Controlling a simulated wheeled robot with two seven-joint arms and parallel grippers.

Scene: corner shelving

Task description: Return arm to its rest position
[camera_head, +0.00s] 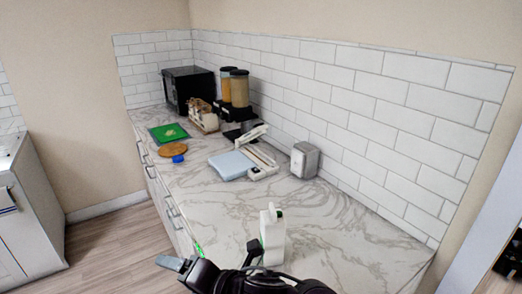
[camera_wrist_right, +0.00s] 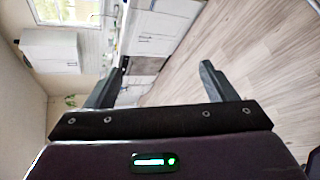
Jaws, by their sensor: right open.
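My right gripper (camera_head: 178,264) is at the bottom of the head view, in front of the counter's near edge, with its black arm reaching in from the bottom. In the right wrist view the right gripper (camera_wrist_right: 163,78) has its two grey fingers wide apart, with nothing between them. My left gripper is in neither view. A white bottle (camera_head: 272,232) with a green mark stands upright at the near part of the counter, just behind my right arm.
The marble counter (camera_head: 330,218) is bare at right. Farther back are a white-and-blue appliance (camera_head: 231,165), a grey metal box (camera_head: 304,160), a green board (camera_head: 169,133), a round wooden board (camera_head: 172,150), two dispensers (camera_head: 239,88) and a black microwave (camera_head: 187,88). Wooden floor (camera_wrist_right: 235,50) lies below.

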